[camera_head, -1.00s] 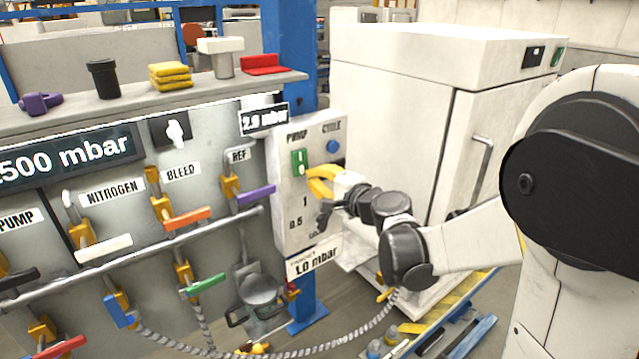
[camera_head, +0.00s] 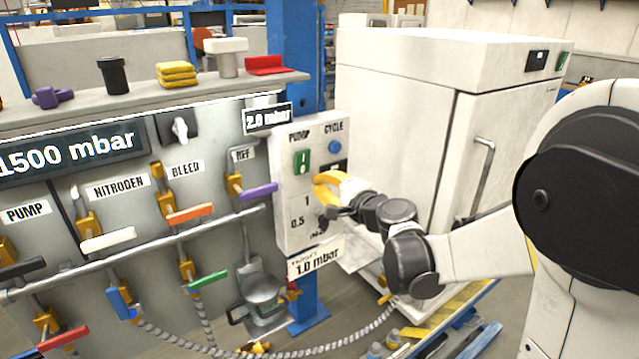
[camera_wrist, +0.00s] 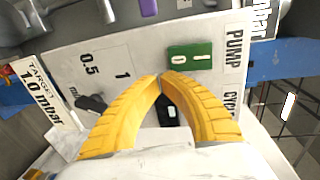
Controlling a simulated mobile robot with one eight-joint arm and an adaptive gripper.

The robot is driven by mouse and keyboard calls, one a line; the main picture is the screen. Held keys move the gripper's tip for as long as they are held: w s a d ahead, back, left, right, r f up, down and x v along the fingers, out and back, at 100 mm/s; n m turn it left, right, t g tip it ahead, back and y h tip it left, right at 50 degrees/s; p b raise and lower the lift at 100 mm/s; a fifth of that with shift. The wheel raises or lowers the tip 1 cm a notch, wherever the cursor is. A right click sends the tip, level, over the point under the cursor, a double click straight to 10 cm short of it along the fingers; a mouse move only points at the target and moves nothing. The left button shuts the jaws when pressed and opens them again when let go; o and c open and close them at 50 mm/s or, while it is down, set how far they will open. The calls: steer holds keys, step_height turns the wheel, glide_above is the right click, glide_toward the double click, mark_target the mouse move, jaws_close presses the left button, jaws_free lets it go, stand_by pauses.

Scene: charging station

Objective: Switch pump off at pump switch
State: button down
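The pump switch (camera_head: 302,162) is a small green rocker with white marks. It sits under the PUMP label on the upright white panel (camera_head: 285,205). In the wrist view the green switch (camera_wrist: 190,57) is fully visible, just beyond the fingertips. My gripper (camera_head: 316,181) has yellow fingers and is in front of the panel, below and right of the switch. In the wrist view the fingertips (camera_wrist: 162,77) meet or nearly meet, with nothing held. A black part (camera_wrist: 172,110) of the panel shows between the fingers. Contact with the panel cannot be told.
A blue CYCLE button (camera_head: 335,146) is right of the switch. A black knob (camera_wrist: 92,103) by the 0.5 and 1 marks is below it. A valve rack with coloured handles, including a purple one (camera_head: 258,192), stands left. A white cabinet (camera_head: 395,130) stands behind right.

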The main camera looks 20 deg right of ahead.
steer(key=s+d+f+p, duration=0.1)
steer(key=s+d, duration=0.2)
steer(key=s, duration=0.7)
steer(key=shift+d+f, duration=0.15)
steer(key=shift+d, duration=0.05)
steer(key=shift+s, duration=0.1)
steer(key=s+a+f+n+g+b, duration=0.3)
steer(key=s+a+f+n+g, duration=0.25)
steer(key=s+a+n, duration=0.3)
steer(key=s+d+f+n+g+h+b, duration=0.1)
steer(key=s+d+f+n+h, duration=0.1)
steer(key=s, duration=0.4)
steer(key=s+d+f+n+g+h+b, duration=0.1)
steer(key=s+d+f+n+g+h, duration=0.1)
steer(key=s, duration=0.5)
steer(key=shift+f+n+h, duration=0.5)
steer(key=shift+f+n, duration=0.4)
steer(key=shift+n, duration=0.05)
